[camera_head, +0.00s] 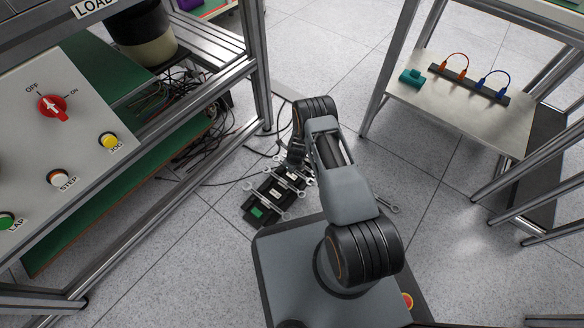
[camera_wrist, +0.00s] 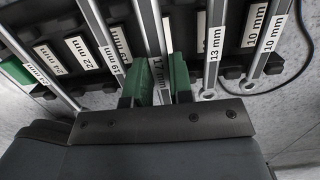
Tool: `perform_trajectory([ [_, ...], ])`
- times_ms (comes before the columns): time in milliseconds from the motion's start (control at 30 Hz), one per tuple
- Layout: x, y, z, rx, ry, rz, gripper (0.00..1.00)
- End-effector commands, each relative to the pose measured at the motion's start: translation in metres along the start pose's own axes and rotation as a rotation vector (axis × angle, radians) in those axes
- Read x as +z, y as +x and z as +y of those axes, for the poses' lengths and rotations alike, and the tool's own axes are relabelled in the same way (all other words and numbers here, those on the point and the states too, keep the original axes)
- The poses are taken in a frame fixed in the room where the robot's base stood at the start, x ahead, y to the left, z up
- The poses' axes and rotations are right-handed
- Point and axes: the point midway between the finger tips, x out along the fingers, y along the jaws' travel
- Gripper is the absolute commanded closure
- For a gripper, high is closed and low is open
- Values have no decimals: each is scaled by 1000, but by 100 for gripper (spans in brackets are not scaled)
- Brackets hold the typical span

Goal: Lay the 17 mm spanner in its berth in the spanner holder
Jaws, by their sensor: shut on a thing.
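The black spanner holder (camera_head: 262,198) lies on the floor under my arm, with several spanners across it. It fills the upper wrist view, with white size labels along its berths (camera_wrist: 82,52). My gripper (camera_wrist: 158,80) has green fingers shut on the 17 mm spanner (camera_wrist: 152,30), whose shaft label reads 17 mm. This spanner runs up across the holder, between the 19 mm spanner (camera_wrist: 98,28) and the 13 mm spanner (camera_wrist: 214,42). A white berth label shows partly beside its shaft. I cannot tell whether it rests in the berth. The head view hides my fingertips.
The 10 mm spanner (camera_wrist: 268,38) lies in the holder at the right; the berth labelled 22 shows no spanner. A loose spanner (camera_head: 386,203) lies on the floor right of my arm. A control bench (camera_head: 85,130) stands left, a metal table (camera_head: 450,105) right. Cables (camera_head: 205,140) lie behind.

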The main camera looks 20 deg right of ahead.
Motion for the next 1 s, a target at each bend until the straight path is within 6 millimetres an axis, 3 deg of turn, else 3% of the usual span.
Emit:
perform_trajectory([
  [1000,-1,8,0,0,0,0,100],
])
